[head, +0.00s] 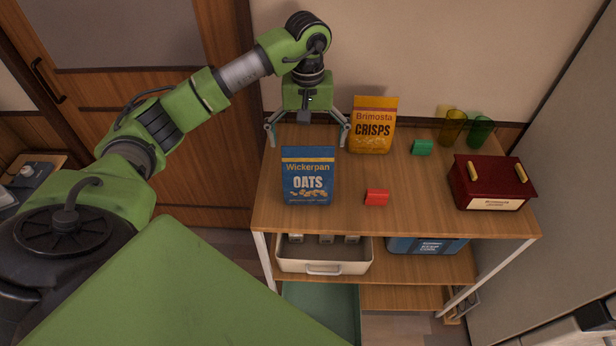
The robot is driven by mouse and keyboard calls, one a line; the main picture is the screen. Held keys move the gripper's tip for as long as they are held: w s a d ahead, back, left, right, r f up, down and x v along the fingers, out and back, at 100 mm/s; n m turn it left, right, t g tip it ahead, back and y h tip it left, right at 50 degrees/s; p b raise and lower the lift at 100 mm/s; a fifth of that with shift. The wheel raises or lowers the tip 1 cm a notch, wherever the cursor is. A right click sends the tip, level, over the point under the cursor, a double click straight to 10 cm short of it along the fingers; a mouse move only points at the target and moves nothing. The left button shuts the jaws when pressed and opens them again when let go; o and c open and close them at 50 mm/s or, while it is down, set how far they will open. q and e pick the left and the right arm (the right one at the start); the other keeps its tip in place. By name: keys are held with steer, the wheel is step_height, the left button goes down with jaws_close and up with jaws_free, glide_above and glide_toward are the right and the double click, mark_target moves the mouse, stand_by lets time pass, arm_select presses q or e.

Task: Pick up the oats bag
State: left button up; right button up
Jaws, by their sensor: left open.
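The blue oats bag (308,177) stands upright on the wooden shelf top, near its left front part. My left gripper (307,138) is above and behind the bag in the picture, pointing down, with its two fingers spread wide. The fingers look apart from the bag, with nothing between them that I can make out. The exact gap between gripper and bag is hard to judge. My right gripper does not show.
An orange crisps bag (373,125) stands close to the gripper's right finger. A red block (376,197), a green block (422,147), a dark red box (491,183) and yellow (453,127) and green (480,131) cups share the wooden top (400,215). A white bin (323,257) sits below.

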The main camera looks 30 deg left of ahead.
mark_target(308, 158)
arm_select(q)
steer(key=shift+f, duration=0.8)
steer(key=shift+s+d+f+p, duration=0.2)
steer(key=shift+f+p, duration=0.3)
steer(key=shift+p, duration=0.2)
steer(key=f, duration=0.1)
steer(key=f+p, duration=0.2)
steer(key=shift+s+d+f, duration=0.15)
steer(key=shift+s, duration=0.1)
steer(key=shift+f, duration=0.55)
steer(key=c, duration=1.9)
